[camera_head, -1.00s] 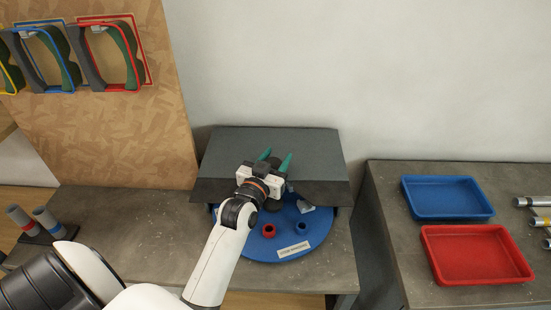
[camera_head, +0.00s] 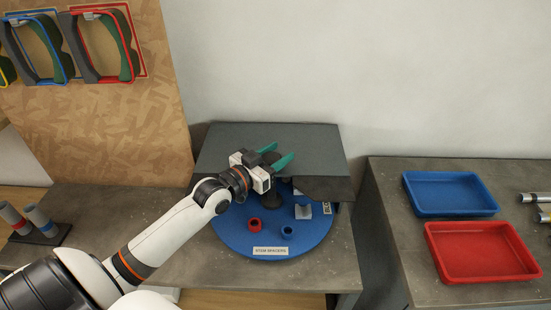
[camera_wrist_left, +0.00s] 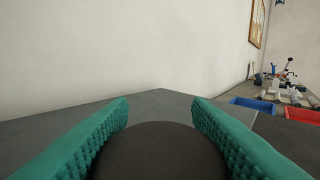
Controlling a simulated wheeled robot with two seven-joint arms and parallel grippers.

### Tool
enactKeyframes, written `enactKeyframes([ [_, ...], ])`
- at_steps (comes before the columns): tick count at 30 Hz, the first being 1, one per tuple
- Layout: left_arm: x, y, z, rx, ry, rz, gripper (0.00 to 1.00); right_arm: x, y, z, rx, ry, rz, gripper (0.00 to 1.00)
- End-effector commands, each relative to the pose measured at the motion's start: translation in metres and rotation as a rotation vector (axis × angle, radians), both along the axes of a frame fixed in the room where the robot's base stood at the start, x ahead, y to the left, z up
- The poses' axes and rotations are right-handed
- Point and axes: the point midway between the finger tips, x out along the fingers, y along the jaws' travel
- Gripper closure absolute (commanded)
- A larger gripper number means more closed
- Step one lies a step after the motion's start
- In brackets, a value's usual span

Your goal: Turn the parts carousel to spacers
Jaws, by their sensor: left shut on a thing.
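The parts carousel is a round blue disc (camera_head: 232,236) on the bench, partly under a dark grey cover. A white label (camera_head: 270,251) at its front edge seems to read "STEM SPACERS". A red ring (camera_head: 254,224), a blue ring (camera_head: 287,231) and a grey bracket (camera_head: 303,211) sit on the disc. My right gripper is out of view.
The grey cover (camera_head: 225,150) hides the carousel's back part. A blue tray (camera_head: 450,212) and a red tray (camera_head: 480,279) are on the right bench. Frames hang on the board at upper left. A holder with red and blue-banded cylinders (camera_head: 38,217) is at left.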

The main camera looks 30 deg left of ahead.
Motion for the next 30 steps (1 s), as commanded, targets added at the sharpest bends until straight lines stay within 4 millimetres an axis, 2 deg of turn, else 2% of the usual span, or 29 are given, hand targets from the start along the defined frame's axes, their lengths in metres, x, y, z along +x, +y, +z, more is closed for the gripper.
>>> enactKeyframes([
  [13,0.000,0.001,0.003,-0.001,-0.003,-0.021,0.96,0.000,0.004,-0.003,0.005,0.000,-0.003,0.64],
  [14,0.000,0.001,0.003,-0.001,-0.003,-0.021,0.50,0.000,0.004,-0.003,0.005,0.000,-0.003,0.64],
  [17,0.000,0.000,0.002,0.000,-0.002,-0.021,0.34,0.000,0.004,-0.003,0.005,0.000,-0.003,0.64],
  [26,-0.001,0.000,0.000,0.000,0.002,-0.021,0.33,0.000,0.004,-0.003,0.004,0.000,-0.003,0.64],
  [30,-0.010,0.003,-0.001,0.001,0.003,-0.020,0.33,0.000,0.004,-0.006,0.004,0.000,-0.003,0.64],
])
